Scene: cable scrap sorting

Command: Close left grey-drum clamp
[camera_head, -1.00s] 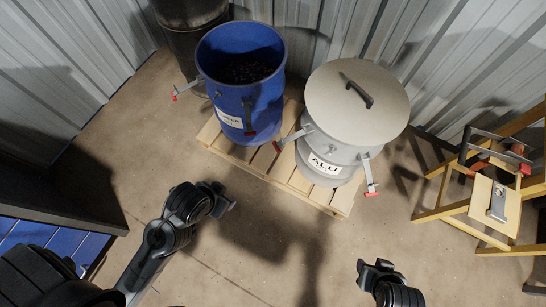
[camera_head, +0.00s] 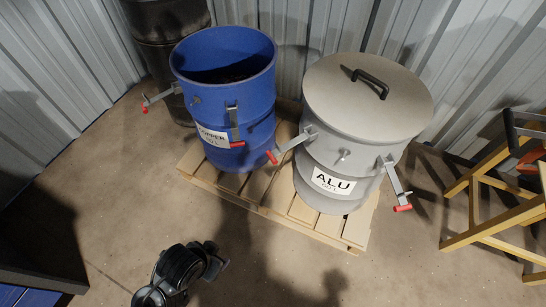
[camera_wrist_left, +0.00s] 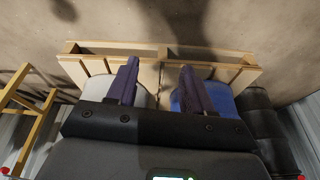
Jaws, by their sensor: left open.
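The grey drum (camera_head: 325,160), labelled ALU, stands on the pallet with its grey lid (camera_head: 350,100) on top. Its left clamp (camera_head: 297,142) sticks out down and left from the rim, with a red tip (camera_head: 272,157). Its right clamp (camera_head: 393,178) hangs outward, with a red tip (camera_head: 402,208). My left gripper (camera_head: 222,262) is in front of the pallet, below and left of the left clamp, and apart from it. In the left wrist view the gripper (camera_wrist_left: 158,82) has its fingers spread with nothing between them. My right gripper is out of view.
The open blue drum (camera_head: 212,70), labelled COPPER, stands left of the grey drum, close to the left clamp. A dark drum (camera_head: 150,45) is behind it. The pallet (camera_head: 335,228) lies under both drums. A wooden trestle (camera_head: 490,215) stands at right. Floor in front is clear.

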